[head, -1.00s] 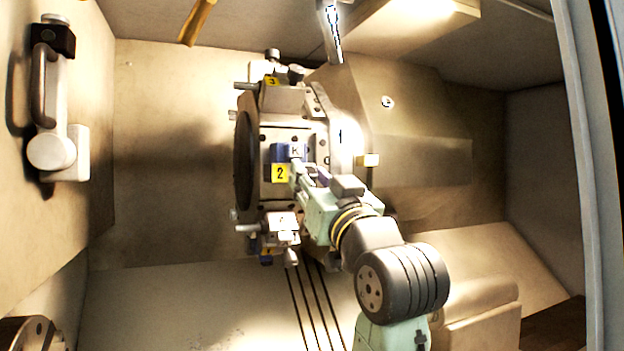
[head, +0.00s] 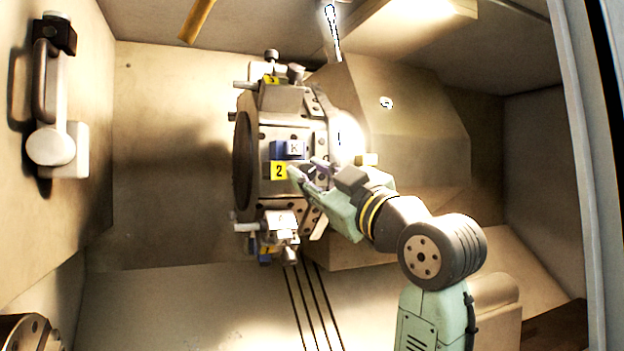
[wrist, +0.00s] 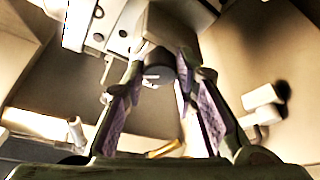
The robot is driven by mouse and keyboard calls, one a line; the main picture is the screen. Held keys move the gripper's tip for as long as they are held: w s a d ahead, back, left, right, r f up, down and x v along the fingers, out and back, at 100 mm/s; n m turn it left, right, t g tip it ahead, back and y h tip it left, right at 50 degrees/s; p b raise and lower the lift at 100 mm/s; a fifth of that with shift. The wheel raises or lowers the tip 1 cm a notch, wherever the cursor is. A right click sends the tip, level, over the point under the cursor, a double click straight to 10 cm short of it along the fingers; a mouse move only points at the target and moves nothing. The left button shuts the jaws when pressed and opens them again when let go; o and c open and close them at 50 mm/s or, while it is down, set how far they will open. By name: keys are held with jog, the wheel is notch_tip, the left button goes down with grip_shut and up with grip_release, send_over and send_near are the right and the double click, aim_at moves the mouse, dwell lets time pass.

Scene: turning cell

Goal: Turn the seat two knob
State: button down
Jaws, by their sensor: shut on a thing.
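The turret (head: 290,130) stands in the middle of the head view, its faces carrying yellow number plates. The seat two plate (head: 279,170) is on the near face, below a blue block with a pale marked face (head: 295,149). My gripper (head: 306,168) reaches in from the lower right, with its fingertips just right of the plate. In the wrist view a dark grey round knob (wrist: 160,74) sits between the two fingertips, and my gripper (wrist: 160,66) is shut on it. In the head view the fingers hide the knob.
A tool holder (head: 281,224) projects below seat two, and the seat three holder (head: 272,80) is above. A pale sloped housing (head: 410,130) stands behind on the right. A handled fixture (head: 52,145) is on the left wall. The space left of the turret is open.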

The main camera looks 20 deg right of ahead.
jog(key=n+g+y, duration=0.1)
jog(key=n, duration=0.2)
jog(key=n+g+p, duration=0.1)
jog(key=n, duration=0.3)
jog(key=shift+d+r+y, duration=0.1)
jog(key=shift+r+y, duration=0.1)
jog(key=shift+y, duration=0.2)
jog(key=n+g, duration=0.1)
jog(key=n, duration=0.1)
jog(key=n+g, duration=0.1)
jog(key=n, duration=0.2)
jog(key=shift+n+g+p, duration=0.3)
jog(key=shift+p, duration=0.05)
jog(key=c, duration=1.3)
grip_release()
jog(key=v, duration=1.2)
